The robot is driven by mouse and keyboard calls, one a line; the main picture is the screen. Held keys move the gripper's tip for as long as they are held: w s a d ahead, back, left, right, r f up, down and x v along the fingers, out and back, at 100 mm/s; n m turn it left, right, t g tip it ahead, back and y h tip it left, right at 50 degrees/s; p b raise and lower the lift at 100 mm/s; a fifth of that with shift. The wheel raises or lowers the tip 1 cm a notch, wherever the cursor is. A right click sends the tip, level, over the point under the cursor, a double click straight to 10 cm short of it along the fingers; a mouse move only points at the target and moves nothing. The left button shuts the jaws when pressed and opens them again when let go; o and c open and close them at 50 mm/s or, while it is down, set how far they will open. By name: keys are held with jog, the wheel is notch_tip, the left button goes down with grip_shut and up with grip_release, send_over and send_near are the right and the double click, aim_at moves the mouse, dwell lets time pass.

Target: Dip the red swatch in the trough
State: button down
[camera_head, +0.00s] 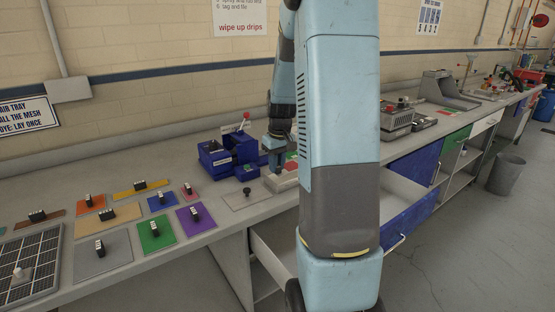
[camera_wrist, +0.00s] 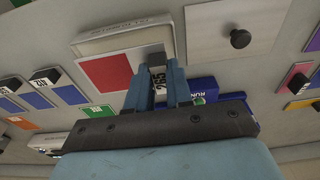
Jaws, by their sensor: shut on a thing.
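The red swatch (camera_wrist: 105,73) is in the wrist view, hanging by a black-and-white tag numbered 265 (camera_wrist: 158,78). My gripper (camera_wrist: 165,68) is shut on that tag. A pale trough (camera_wrist: 122,38) with lettering on its side lies right by the swatch, which overlaps it in the picture. I cannot tell whether the swatch is inside it or just above. In the head view my gripper (camera_head: 276,145) is above the pale trough (camera_head: 282,184), and my arm hides part of this spot. A flat square lid with a black knob (camera_wrist: 240,39) lies beside the trough, also seen in the head view (camera_head: 244,200).
Several tagged coloured swatches (camera_head: 155,233) and a dark mesh tray (camera_head: 28,270) lie on the bench to the left. A drawer (camera_head: 272,258) stands open below the bench front.

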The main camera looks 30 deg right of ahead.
aim_at(277, 174)
jog(key=shift+f, duration=2.35)
jog(key=shift+r, duration=0.15)
dwell(0.7)
jog(key=shift+r, duration=2.35)
jog(key=shift+r, duration=0.1)
jog(key=shift+r, duration=1.45)
